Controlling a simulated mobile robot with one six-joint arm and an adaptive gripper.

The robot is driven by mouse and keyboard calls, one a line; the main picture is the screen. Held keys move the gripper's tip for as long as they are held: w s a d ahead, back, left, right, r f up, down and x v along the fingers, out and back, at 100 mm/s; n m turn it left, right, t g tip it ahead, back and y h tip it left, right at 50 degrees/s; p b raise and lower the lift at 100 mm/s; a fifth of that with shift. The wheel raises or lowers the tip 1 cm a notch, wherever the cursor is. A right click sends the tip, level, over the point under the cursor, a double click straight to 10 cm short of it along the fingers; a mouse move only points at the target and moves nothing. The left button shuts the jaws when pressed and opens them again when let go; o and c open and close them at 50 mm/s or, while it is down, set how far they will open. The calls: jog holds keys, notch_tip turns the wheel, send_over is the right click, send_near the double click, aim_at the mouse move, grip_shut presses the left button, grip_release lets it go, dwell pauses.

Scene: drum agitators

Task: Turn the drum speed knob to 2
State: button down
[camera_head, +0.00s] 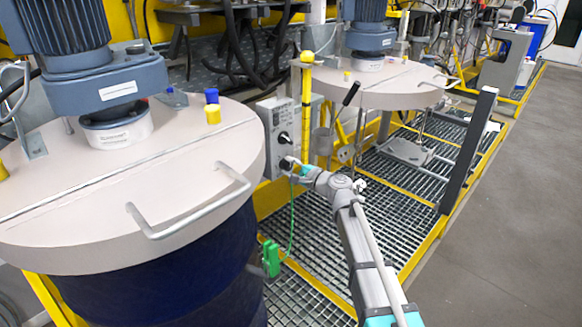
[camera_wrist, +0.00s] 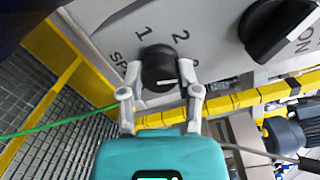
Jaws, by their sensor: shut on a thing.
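The drum speed knob (camera_wrist: 159,66) is round and black, on a grey panel (camera_wrist: 205,40) with the numerals 1 and 2 and part of a label reading "SP". A short white mark shows on the knob; I cannot tell for sure which numeral it points to. My gripper (camera_wrist: 159,72) has one finger on each side of the knob and is shut on it. In the head view my gripper (camera_head: 294,167) is at the lower knob on the front of the grey control box (camera_head: 268,120), and the knob is largely hidden there.
A larger black switch (camera_wrist: 278,30) beside "ON" lettering sits right of the knob. A lidded blue drum (camera_head: 160,290) with a lid handle (camera_head: 190,218) stands close left. A green cable (camera_head: 293,225) hangs below my gripper. A yellow post (camera_head: 307,110) stands just behind.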

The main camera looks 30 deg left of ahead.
jog(key=n, duration=0.4)
jog(key=shift+a+r+n, duration=0.1)
jog(key=shift+a+n, duration=0.05)
jog(key=shift+n, duration=0.15)
jog(key=shift+n+h+p, duration=0.3)
jog(key=shift+n+p, duration=0.05)
jog(key=shift+n, duration=1.55)
jog(key=shift+c, duration=1.6)
grip_release()
jog(key=shift+a, duration=0.1)
jog(key=shift+d, duration=0.2)
